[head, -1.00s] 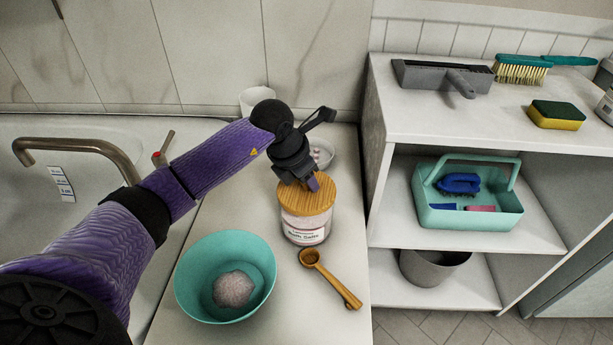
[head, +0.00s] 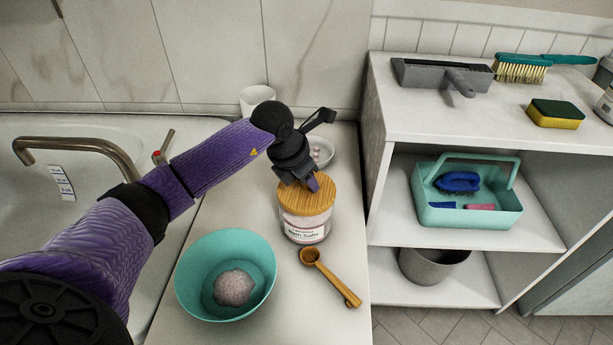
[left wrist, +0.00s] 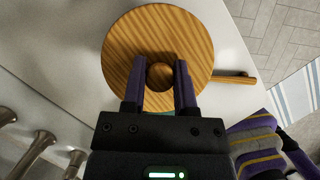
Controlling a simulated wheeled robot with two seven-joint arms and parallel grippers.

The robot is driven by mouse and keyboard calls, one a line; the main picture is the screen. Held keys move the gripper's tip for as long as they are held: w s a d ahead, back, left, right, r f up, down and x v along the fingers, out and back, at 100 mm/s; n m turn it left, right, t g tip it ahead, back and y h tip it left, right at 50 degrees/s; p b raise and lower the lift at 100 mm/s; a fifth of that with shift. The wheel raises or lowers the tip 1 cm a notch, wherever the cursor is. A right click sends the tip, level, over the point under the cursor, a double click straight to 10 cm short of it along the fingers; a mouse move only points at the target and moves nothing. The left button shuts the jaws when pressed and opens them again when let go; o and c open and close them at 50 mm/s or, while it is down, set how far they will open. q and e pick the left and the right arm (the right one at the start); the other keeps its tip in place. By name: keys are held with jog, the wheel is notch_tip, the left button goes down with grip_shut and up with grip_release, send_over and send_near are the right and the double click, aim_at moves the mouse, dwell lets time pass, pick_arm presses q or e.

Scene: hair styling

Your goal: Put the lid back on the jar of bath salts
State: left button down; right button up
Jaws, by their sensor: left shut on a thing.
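The jar of bath salts (head: 304,229) stands upright on the counter, with a white label on its front. The round wooden lid (head: 310,204) sits level on top of the jar, with no clear gap showing. My left gripper (head: 313,183) is over the lid. In the left wrist view, its two purple fingers (left wrist: 160,82) are shut on the small round knob (left wrist: 160,76) at the middle of the lid (left wrist: 140,38). The jar body is hidden below the lid in that view. My right gripper is not in view.
A teal bowl (head: 205,262) holding a pinkish-white mound is left of the jar. A wooden scoop (head: 331,277) lies in front of it. A small white dish (head: 322,150) and a white cup (head: 257,97) stand behind. Shelves (head: 400,205) are at right; a sink tap (head: 80,146) is at left.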

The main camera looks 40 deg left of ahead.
pick_arm(q)
jog(key=shift+c, duration=1.6)
grip_release()
jog(key=o, duration=0.3)
jog(key=shift+r+p, duration=1.25)
jog(key=shift+r, duration=0.4)
notch_tip(320, 180, up, 4)
jog(key=p, duration=0.3)
jog(key=shift+f, duration=0.15)
jog(key=shift+c, duration=0.4)
grip_shut()
